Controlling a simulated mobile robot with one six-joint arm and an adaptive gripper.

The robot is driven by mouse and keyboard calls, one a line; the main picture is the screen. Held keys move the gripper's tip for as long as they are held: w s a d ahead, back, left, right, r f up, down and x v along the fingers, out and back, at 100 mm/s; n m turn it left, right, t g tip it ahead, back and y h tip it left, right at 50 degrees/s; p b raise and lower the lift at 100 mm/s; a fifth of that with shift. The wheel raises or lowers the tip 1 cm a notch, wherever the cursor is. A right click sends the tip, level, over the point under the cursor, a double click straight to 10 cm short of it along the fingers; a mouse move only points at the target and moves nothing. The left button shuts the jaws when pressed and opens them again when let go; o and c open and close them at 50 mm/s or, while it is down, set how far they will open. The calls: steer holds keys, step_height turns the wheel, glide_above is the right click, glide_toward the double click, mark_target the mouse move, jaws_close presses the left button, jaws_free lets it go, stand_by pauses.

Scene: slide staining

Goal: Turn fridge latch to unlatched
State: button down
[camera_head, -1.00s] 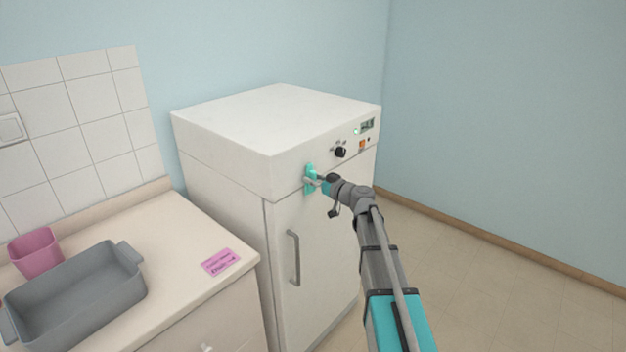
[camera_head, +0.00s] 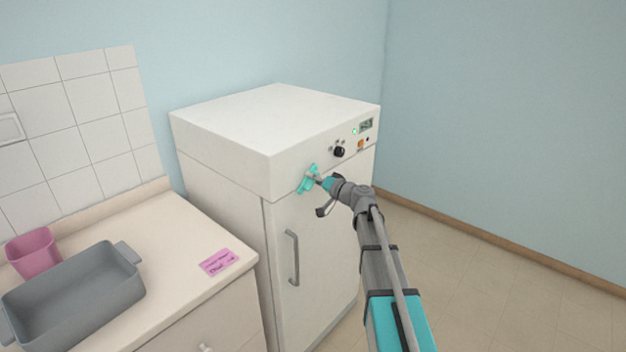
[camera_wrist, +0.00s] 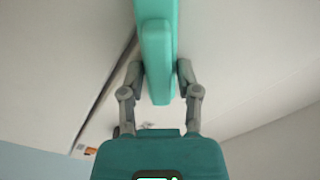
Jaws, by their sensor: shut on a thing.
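The fridge (camera_head: 310,245) is a white box-shaped unit with a closed door and a grey vertical handle (camera_head: 292,258). The latch (camera_head: 306,180) is a teal piece at the upper left of its front, near the seam above the door, and it now sits tilted in the head view. In the wrist view the latch (camera_wrist: 157,60) runs down from the top of the picture between my fingers. My gripper (camera_wrist: 160,78) is shut on the latch, with one grey finger on each side. In the head view my gripper (camera_head: 316,178) partly covers the latch.
The fridge panel carries a black knob (camera_head: 339,152), a small display (camera_head: 366,125) and an orange switch (camera_head: 361,144). To the left, a counter holds a grey tray (camera_head: 128,252), a pink cup (camera_head: 34,254) and a pink label (camera_head: 219,262). The floor at right is clear.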

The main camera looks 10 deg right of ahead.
steer(key=m, duration=0.3)
steer(key=shift+w+d+f+m, duration=0.1)
steer(key=shift+d+f+m, duration=0.1)
steer(key=shift+m, duration=0.1)
steer(key=shift+f+m+b, duration=0.15)
steer(key=shift+m+b, duration=0.15)
steer(key=shift+m, duration=1.7)
steer(key=c, duration=0.6)
jaws_free()
steer(key=shift+o, duration=0.2)
steer(key=shift+a, duration=0.1)
steer(key=v, duration=1.2)
